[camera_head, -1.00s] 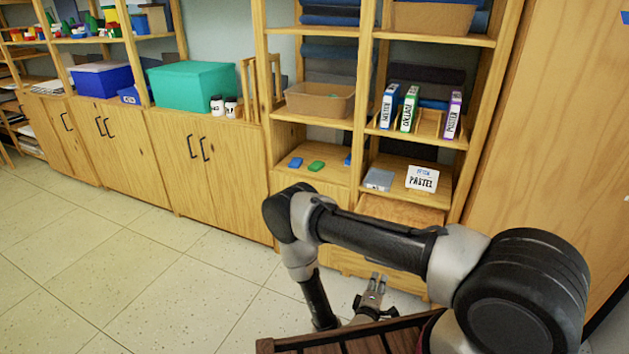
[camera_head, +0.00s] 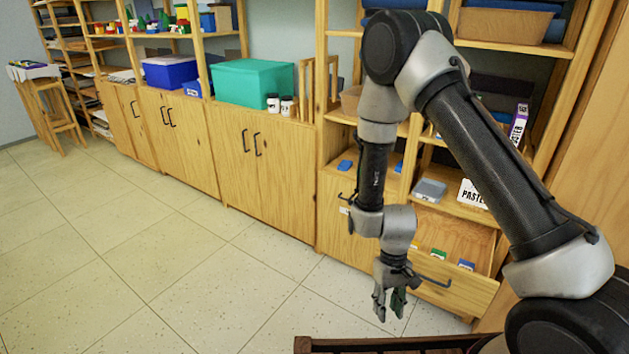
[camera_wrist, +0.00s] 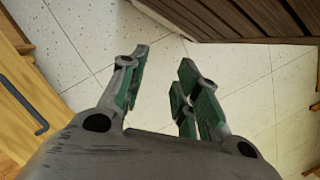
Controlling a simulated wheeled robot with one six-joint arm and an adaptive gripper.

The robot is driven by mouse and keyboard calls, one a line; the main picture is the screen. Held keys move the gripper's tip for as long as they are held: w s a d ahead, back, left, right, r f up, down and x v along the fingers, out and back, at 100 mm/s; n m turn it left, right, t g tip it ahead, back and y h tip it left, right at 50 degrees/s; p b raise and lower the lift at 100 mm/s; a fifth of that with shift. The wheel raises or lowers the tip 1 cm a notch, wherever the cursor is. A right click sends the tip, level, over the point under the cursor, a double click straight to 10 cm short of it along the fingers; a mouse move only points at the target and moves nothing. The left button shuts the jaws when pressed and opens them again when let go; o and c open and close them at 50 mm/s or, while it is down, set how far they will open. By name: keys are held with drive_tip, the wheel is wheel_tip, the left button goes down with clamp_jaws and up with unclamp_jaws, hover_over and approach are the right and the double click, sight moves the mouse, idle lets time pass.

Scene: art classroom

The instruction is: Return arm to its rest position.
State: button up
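My arm is raised and bent in the head view, with its forearm hanging down. My gripper (camera_head: 390,308) points at the floor in front of the shelf unit. In the wrist view my gripper (camera_wrist: 165,85) has its two fingers apart, with green inner faces. Only bare floor shows between the fingers, so it is open and empty.
An open drawer (camera_head: 465,288) with small green and blue items is close to the right of my gripper. A dark slatted wooden piece (camera_wrist: 225,18) is near the fingers. Floor at left is clear.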

drive_tip(key=s+d+r+m+t, duration=0.1)
drive_tip(key=d+r, duration=0.4)
drive_tip(key=r, duration=0.9)
drive_tip(key=s+d+r+m+t, duration=0.1)
drive_tip(key=s+d+r+t, duration=0.3)
drive_tip(key=r, duration=1.1)
drive_tip(key=s+d+r+t, duration=0.2)
drive_tip(key=s+d+r, duration=0.2)
drive_tip(key=d+r, duration=0.4)
wheel_tip(320, 180, up, 7)
drive_tip(key=shift+s+d+f+m, duration=0.1)
drive_tip(key=shift+s+d+m, duration=0.1)
drive_tip(key=shift+s+m, duration=0.2)
